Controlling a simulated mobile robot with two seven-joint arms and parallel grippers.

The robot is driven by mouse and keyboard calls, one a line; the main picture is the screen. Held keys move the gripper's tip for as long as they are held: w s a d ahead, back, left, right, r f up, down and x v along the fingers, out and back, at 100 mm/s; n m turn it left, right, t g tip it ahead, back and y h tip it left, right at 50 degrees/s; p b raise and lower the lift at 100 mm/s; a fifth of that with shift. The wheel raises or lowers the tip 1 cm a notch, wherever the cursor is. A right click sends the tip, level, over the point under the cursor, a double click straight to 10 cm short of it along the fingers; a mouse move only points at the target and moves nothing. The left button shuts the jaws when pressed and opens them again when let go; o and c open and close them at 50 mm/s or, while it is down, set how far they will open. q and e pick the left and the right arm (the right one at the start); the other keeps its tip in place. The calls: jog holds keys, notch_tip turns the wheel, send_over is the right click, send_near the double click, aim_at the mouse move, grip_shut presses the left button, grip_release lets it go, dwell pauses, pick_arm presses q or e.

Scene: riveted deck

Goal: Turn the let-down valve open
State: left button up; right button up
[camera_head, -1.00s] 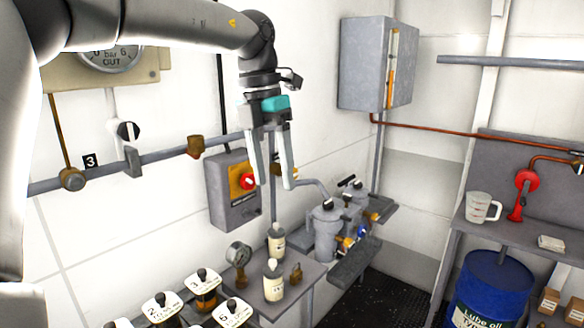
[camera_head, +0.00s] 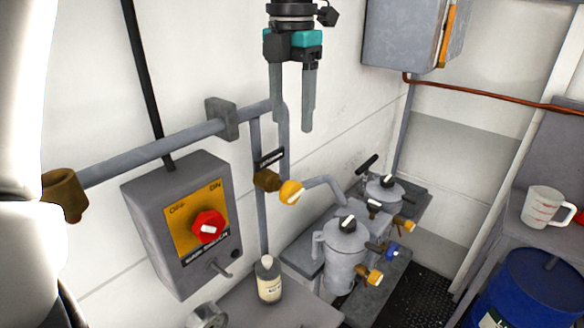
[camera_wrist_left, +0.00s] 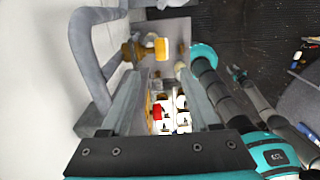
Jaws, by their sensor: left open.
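A brass valve (camera_head: 266,180) with a yellow knob (camera_head: 291,192) sits on the grey vertical pipe by the wall, under a small dark label too small to read. It fits the let-down valve. My left gripper (camera_head: 293,118) points down above the knob, open and empty, with a clear gap between fingertips and knob. In the left wrist view the yellow knob (camera_wrist_left: 161,49) and its brass body (camera_wrist_left: 132,52) show beyond the fingertips (camera_wrist_left: 163,78), apart from them.
A grey switch box (camera_head: 160,220) with a red knob (camera_head: 209,227) hangs to the left. A small bottle (camera_head: 268,280) stands below the valve. Two grey filter pots (camera_head: 345,250) with yellow and blue taps stand to the right. The grey pipe bend (camera_head: 281,125) runs close to the fingers.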

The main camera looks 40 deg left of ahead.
pick_arm(q)
send_over(291, 183)
notch_tip(291, 183, down, 5)
jog(key=shift+s+d+r, duration=0.1)
jog(key=shift+s, duration=0.05)
jog(key=f, duration=1)
jog(key=shift+w+f, duration=0.1)
jog(key=shift+w, duration=0.1)
pick_arm(e)
jog(key=shift+s+d+r, duration=0.15)
jog(key=shift+s+d, duration=0.3)
jog(key=shift+s, duration=0.25)
pick_arm(q)
jog(key=shift+c, duration=1.3)
grip_shut()
pick_arm(e)
jog(key=shift+a, duration=0.2)
